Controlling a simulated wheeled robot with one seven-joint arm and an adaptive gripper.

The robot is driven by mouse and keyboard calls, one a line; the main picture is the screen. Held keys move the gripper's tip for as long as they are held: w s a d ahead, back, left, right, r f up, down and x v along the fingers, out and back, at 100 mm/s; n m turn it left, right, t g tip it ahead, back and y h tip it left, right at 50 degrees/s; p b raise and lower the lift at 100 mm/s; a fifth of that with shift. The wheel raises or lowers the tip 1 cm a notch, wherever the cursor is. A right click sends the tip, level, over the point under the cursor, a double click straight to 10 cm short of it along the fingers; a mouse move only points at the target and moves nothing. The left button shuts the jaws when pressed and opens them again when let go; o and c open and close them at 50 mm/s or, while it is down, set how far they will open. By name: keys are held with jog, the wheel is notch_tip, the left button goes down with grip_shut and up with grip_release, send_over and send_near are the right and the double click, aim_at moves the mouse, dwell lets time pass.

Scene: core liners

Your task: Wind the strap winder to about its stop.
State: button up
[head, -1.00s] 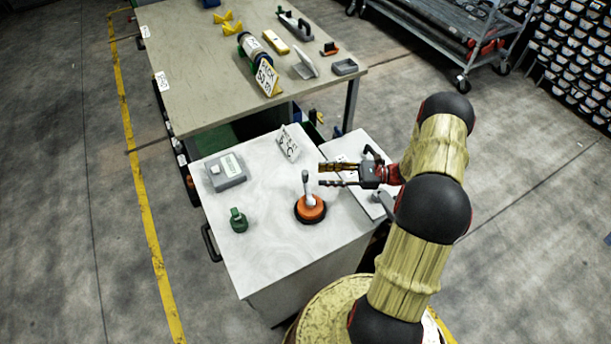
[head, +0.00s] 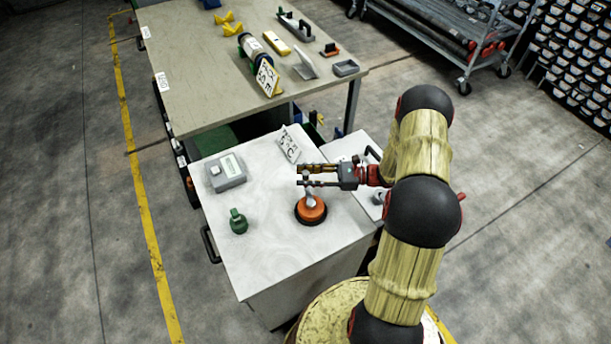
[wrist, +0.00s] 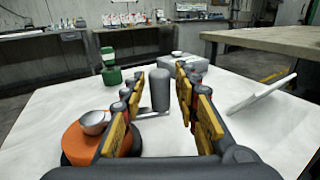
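The strap winder (head: 314,213) is an orange disc on a dark round base, standing on the white bench top (head: 265,250). The grey handle grip (wrist: 160,90) stands upright between the fingers. My gripper (head: 300,176) is level with the handle's top, its fingers either side of it. In the wrist view my gripper (wrist: 160,84) is open, with gaps beside the grip.
A green fitting (head: 238,222) stands left of the winder. A grey box with a label (head: 226,174) sits at the back left, and a tilted sign (head: 288,146) at the back. A larger table (head: 200,75) with several items is behind. The bench's front is clear.

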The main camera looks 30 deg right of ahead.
jog(key=c, duration=0.6)
grip_shut()
